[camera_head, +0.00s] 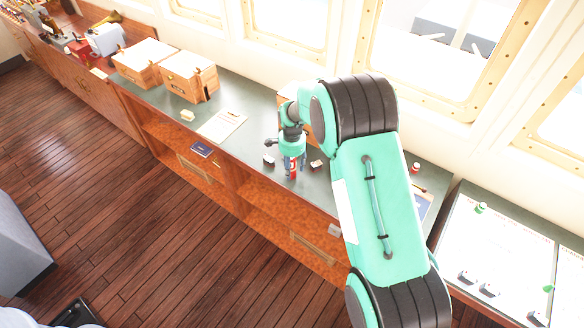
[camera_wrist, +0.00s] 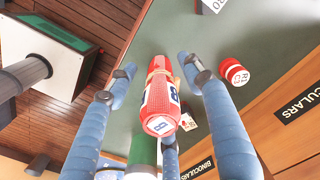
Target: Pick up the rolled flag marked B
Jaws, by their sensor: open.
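The rolled flag marked B (camera_wrist: 158,108) is a red roll with a white and blue label bearing a B, in the middle of the wrist view. It lies between the spread blue fingers of my gripper (camera_wrist: 160,74). The fingers appear open around it, with a gap on the left and right; whether the third finger behind it touches is unclear. In the head view my gripper (camera_head: 291,160) is low over the dark green counter top (camera_head: 235,165). A small red part of the flag (camera_head: 293,172) shows among the fingers, the rest hidden.
Another red and white roll (camera_wrist: 234,72) lies to the right. A wooden box labelled BINOCULARS (camera_wrist: 292,98) stands close by. Small dark-and-light items (camera_head: 268,160) sit beside my gripper. A paper sheet (camera_head: 221,125) and a blue booklet (camera_head: 202,149) lie on the counter to the left.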

